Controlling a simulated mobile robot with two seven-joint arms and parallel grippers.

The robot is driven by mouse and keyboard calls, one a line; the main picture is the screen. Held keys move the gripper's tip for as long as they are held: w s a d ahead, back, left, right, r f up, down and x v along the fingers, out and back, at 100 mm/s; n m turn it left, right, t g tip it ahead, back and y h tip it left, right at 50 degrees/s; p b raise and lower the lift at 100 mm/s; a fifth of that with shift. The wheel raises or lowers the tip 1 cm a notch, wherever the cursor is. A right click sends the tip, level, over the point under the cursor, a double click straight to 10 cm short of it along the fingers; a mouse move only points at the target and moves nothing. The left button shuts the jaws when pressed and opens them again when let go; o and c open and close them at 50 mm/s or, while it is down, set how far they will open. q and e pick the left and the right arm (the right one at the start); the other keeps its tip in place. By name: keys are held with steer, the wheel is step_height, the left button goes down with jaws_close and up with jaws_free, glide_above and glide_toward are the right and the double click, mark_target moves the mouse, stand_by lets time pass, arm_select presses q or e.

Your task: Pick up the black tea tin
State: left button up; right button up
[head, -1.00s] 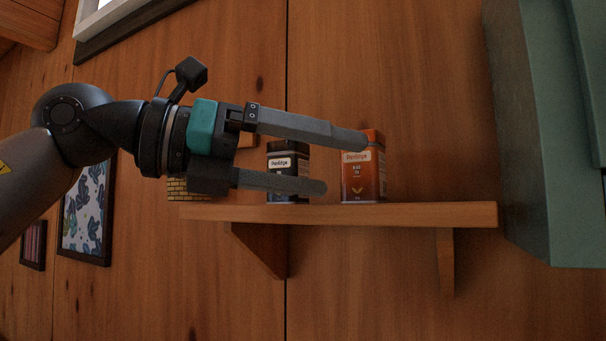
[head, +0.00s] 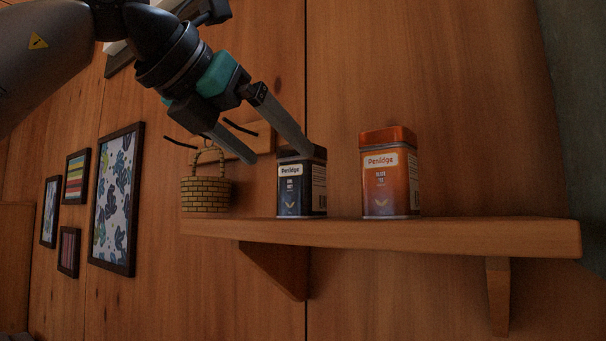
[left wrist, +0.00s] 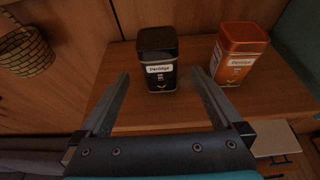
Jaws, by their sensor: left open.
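The black tea tin (head: 302,186) stands upright on the wooden wall shelf (head: 400,236), to the left of an orange tin (head: 391,172). My left gripper (head: 281,158) is open above and in front of the black tin, its fingers angled down to the right; one finger overlaps the tin's top corner in the head view. In the left wrist view the black tin (left wrist: 158,62) stands beyond the fingertips, centred between the two open fingers (left wrist: 161,76), with nothing held. My right gripper is not in view.
The orange tin (left wrist: 237,54) stands close on the black tin's right. A woven basket (head: 206,194) hangs at the shelf's left end near a wooden hook board (head: 250,143). Framed pictures (head: 116,200) hang on the left wall. The shelf right of the orange tin is clear.

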mark_target(290, 164)
arm_select(q)
steer(key=x, duration=0.3)
steer(key=p+x, duration=0.2)
steer(key=x, duration=0.3)
steer(key=shift+w+d+r, duration=0.1)
steer(key=shift+w, duration=0.15)
jaws_close()
stand_by(0.5)
